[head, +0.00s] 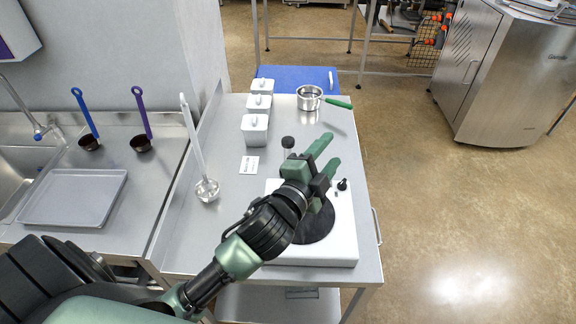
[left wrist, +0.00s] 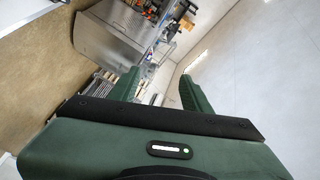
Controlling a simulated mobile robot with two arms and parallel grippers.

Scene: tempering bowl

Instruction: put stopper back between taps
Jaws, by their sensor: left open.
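A small black knob-like piece (head: 343,184) stands at the right side of the white slab-like unit (head: 340,246); I cannot tell whether it is the stopper. A round black disc or opening (head: 316,226) lies in the unit's top, partly hidden by my arm. A dark-topped small item (head: 288,142) stands behind the unit; no taps are clear to me. My left gripper (head: 327,157) is open above the unit's back part, its two green fingers pointing to the upper right. In the left wrist view the gap between the fingers (left wrist: 160,92) is empty. My right gripper is not in view.
A saucepan with a green handle (head: 309,97) stands at the back near a blue mat (head: 290,74). A ladle (head: 207,190) rests at the left. The steel counter (head: 224,215) has free room at its front left.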

